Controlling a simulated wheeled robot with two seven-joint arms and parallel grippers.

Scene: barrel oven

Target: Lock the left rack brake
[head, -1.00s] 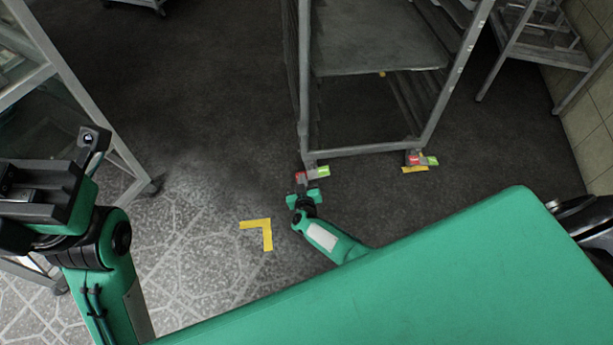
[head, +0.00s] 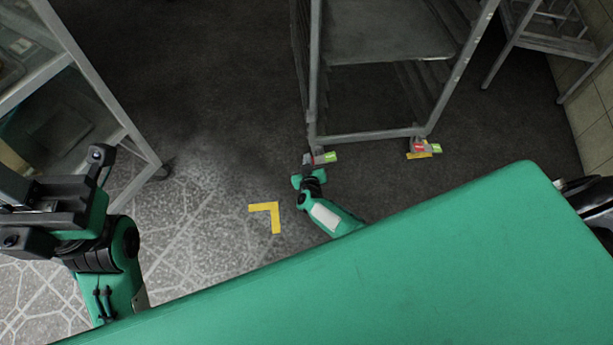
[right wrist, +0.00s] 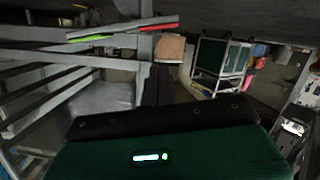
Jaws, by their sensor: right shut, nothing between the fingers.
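The rack (head: 375,135) stands at the upper middle of the head view. Its left brake (head: 326,158) is a small pedal with a green end and a red end. My right gripper (head: 308,170) is shut and empty, low by the floor at the red end of this pedal, and partly hides it. I cannot tell whether they touch. The right wrist view shows the pedal (right wrist: 125,32) above the gripper, green at left and red at right. The right brake (head: 424,148) also shows red and green. My left gripper (head: 45,215) is at the left edge; its fingers are unclear.
A yellow corner mark (head: 268,212) lies on the floor left of my right arm, and another lies under the right brake. A shelf unit (head: 95,85) stands at the left, and a metal stand (head: 545,40) at the upper right. The floor between the racks is clear.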

